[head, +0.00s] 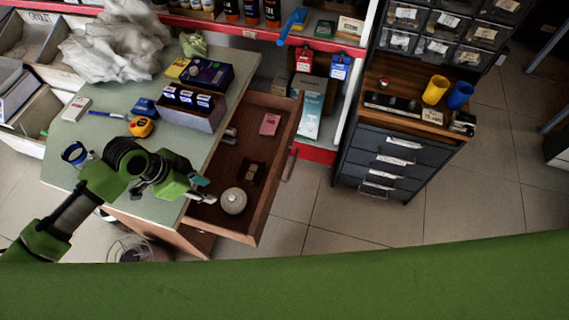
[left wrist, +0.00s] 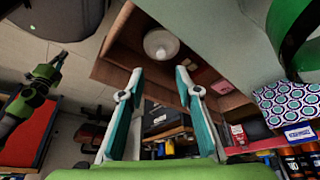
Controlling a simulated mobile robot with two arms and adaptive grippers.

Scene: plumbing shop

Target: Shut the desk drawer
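The desk drawer (head: 262,199) is brown wood and stands pulled far out from the right side of the green-topped desk (head: 112,172). Its front panel faces right, with a bar handle (head: 290,165) on it. A round white object (head: 233,200), a pink box (head: 270,124) and small dark items lie inside. My left gripper (head: 207,190) is over the drawer's near end, beside the desk edge, left of the white object. In the left wrist view the left gripper (left wrist: 159,72) has its fingers apart with nothing between them; the drawer (left wrist: 118,50) is beyond the tips.
Boxes, a tape measure (head: 141,127) and a blue tape roll (head: 74,153) are on the desk. A red-edged shelf (head: 318,154) stands behind the drawer. A dark drawer cabinet (head: 385,160) is to the right. Floor (head: 300,205) right of the drawer front is clear.

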